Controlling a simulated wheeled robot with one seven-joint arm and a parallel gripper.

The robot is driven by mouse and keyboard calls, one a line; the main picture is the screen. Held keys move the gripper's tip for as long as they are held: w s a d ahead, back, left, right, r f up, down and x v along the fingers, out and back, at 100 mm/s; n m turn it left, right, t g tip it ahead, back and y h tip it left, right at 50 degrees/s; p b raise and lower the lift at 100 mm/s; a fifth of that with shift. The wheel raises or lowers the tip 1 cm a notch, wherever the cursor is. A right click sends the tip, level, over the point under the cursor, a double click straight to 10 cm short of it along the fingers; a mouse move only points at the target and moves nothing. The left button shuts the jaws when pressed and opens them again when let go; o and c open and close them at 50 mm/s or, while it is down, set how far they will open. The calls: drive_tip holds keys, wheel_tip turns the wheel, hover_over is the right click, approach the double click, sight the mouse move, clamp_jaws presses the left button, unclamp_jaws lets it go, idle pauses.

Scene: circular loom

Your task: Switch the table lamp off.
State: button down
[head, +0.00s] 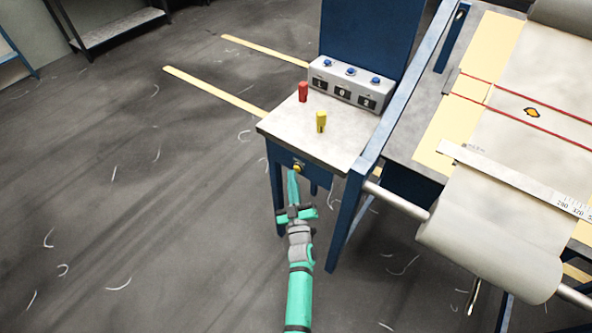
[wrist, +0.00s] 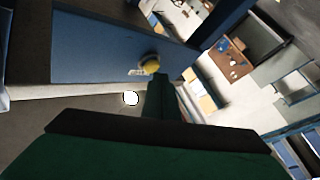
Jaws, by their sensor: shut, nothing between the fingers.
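A yellow knob (head: 297,168) sits on the blue front panel (head: 314,174) of a small side table. It also shows in the wrist view (wrist: 151,65), with a small pale label (wrist: 137,72) beside it. I cannot make out which way it is set. No lamp is clearly recognisable in either view. My gripper (head: 292,174) is shut and empty, its teal fingertips just below the knob in the head view. In the wrist view the fingertips (wrist: 161,78) end close beside the knob. I cannot tell whether they touch it.
The side table top (head: 275,127) carries a red peg (head: 303,91), a yellow peg (head: 320,121) and a grey counter box (head: 349,84) with blue buttons. A cloth roll (head: 492,235) and its frame stand to the right. The floor on the left is open.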

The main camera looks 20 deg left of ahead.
drive_tip(key=shift+w+d, duration=0.2)
drive_tip(key=shift+w, duration=0.2)
idle(0.5)
idle(0.3)
drive_tip(key=shift+s+a, duration=0.3)
drive_tip(key=shift+s, duration=0.5)
drive_tip(key=shift+s+a, duration=0.3)
drive_tip(key=shift+s, duration=0.5)
drive_tip(key=shift+s+a, duration=0.3)
drive_tip(key=shift+s, duration=0.5)
drive_tip(key=shift+s+a, duration=0.3)
drive_tip(key=shift+s, duration=0.5)
